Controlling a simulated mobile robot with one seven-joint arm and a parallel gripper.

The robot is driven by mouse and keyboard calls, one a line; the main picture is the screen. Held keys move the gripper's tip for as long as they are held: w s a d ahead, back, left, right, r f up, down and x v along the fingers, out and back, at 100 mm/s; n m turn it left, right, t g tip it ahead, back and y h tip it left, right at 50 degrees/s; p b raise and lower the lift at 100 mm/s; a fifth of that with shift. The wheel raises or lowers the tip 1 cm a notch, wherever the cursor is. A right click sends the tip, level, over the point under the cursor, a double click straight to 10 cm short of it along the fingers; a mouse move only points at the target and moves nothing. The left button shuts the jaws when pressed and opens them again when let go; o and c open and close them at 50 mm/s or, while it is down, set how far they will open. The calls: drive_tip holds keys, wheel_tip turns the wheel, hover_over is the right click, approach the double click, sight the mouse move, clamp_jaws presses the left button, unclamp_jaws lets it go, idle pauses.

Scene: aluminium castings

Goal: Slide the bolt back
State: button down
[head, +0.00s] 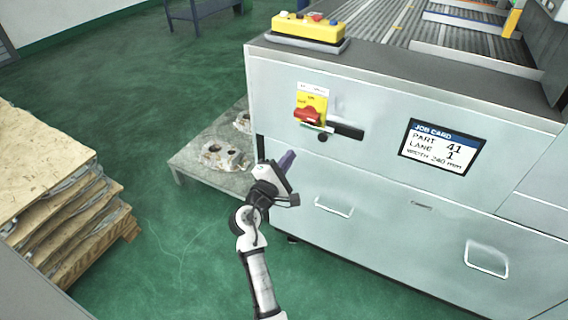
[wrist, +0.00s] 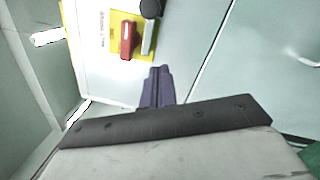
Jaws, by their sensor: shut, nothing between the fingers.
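A yellow plate (head: 311,102) with a red handle (head: 307,115) is on the front left of the grey machine. A dark bar (head: 346,130), which looks like the bolt, lies to its right, with a small round black knob (head: 322,137) below. In the wrist view the red handle (wrist: 127,39) is on the yellow plate (wrist: 118,22), beside a pale grey strip; a black rounded part (wrist: 151,8) is cut off at the top edge. My gripper (head: 289,158) is shut and empty, below and left of the bar, apart from it. Its purple fingers also show in the wrist view (wrist: 158,75).
The machine's front (head: 380,85) has a job card screen (head: 442,145) and handles (head: 334,207) below. A low table (head: 187,160) with castings (head: 222,156) stands behind the machine's left corner. Stacked boards (head: 60,190) are at the left. Green floor between is clear.

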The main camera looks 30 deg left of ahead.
sight(316, 130)
drive_tip(key=w+d+r+p, duration=0.2)
drive_tip(key=w+d, duration=0.1)
drive_tip(key=w, duration=0.2)
drive_tip(key=shift+d+r+p, duration=0.15)
drive_tip(key=shift+d+p, duration=0.25)
drive_tip(key=shift+w, duration=0.1)
drive_tip(key=d+p, duration=0.1)
drive_tip(key=d, duration=0.3)
drive_tip(key=shift+d, duration=0.35)
